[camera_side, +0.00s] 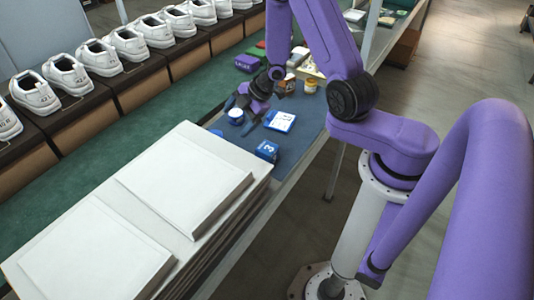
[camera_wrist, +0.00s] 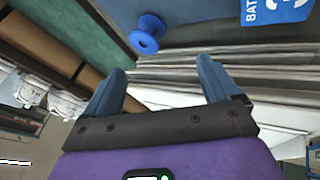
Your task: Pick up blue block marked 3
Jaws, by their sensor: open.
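The blue block (camera_side: 267,150) with a white 3 on it sits on the blue-grey mat, near the stack of white panels. In the wrist view, a blue face with white lettering and part of a 3 (camera_wrist: 275,10) is cut off at the top right edge; it looks like the same block. My gripper (camera_side: 253,117) is above the mat, farther back than the block and apart from it. The wrist view shows its two blue fingers (camera_wrist: 162,70) spread with nothing between them.
A yellow-and-red jar (camera_side: 311,86) and a purple box (camera_side: 247,63) are farther back. White panels (camera_side: 185,180) are stacked in front. White shoes (camera_side: 131,43) line the left.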

